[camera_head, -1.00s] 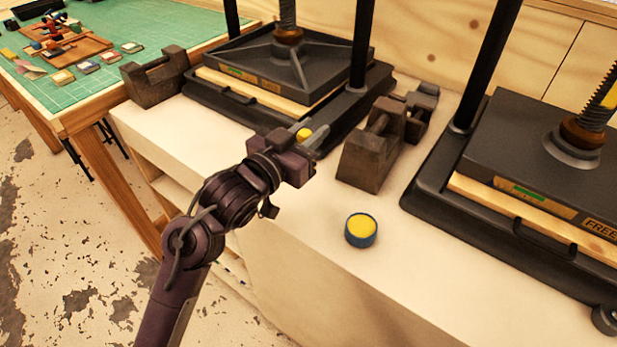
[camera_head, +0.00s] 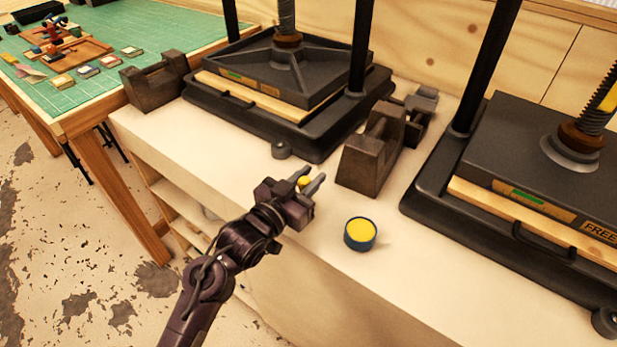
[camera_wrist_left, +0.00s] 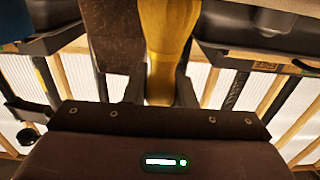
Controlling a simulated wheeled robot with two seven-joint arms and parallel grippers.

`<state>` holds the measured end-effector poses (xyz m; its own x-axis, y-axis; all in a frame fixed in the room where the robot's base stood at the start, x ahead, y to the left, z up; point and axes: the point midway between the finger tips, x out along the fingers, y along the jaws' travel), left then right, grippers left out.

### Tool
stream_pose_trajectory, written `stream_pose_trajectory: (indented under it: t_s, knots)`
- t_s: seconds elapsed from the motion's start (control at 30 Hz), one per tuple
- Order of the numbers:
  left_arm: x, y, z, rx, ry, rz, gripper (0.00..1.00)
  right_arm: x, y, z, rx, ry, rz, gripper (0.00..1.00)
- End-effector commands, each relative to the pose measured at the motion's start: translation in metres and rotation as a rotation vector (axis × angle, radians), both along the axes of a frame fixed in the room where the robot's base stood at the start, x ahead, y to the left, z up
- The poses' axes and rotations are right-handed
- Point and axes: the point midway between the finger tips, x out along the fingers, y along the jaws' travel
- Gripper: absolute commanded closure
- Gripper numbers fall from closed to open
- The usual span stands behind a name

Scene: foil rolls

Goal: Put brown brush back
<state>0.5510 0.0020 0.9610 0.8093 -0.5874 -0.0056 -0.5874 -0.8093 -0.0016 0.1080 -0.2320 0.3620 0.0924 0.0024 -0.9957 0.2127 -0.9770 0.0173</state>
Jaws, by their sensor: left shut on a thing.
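My left gripper (camera_head: 306,181) is above the white bench top, left of a blue tin. It is shut on a yellow, handle-like thing (camera_head: 304,183). In the left wrist view this yellow thing (camera_wrist_left: 166,45) runs up from between the fingers of my left gripper (camera_wrist_left: 160,88), wider at the top and narrower lower down. Its far end is cut off, and I cannot tell if it is the brown brush's handle. No brown bristles show. My right gripper is not in view.
The blue tin (camera_head: 360,233) with a yellow top stands near the bench's front edge. A dark metal block (camera_head: 370,155) is beyond the gripper. Black presses stand behind (camera_head: 330,140) and at right (camera_head: 425,205). A green-matted table (camera_head: 100,85) is at left.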

Motion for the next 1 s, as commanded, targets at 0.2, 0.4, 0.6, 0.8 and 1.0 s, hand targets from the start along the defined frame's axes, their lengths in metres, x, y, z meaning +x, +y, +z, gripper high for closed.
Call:
stream_pose_trajectory:
  t_s: [0.2, 0.4, 0.6, 0.8, 1.0]
  knots:
    - [0.000, 0.000, -0.002, 0.000, 0.000, 0.000, 0.61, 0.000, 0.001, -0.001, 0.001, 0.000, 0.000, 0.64]
    - [0.000, 0.000, -0.002, 0.000, 0.000, 0.000, 0.55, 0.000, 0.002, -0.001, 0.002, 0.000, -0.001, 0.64]
    - [-0.001, 0.001, 0.000, 0.000, 0.000, 0.000, 0.55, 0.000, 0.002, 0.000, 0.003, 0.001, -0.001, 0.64]
    - [-0.028, 0.019, -0.002, 0.003, 0.001, -0.001, 0.55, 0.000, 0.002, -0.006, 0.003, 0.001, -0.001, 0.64]
    - [-0.064, 0.046, -0.003, 0.004, 0.003, 0.000, 0.55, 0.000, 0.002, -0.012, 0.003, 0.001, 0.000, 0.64]
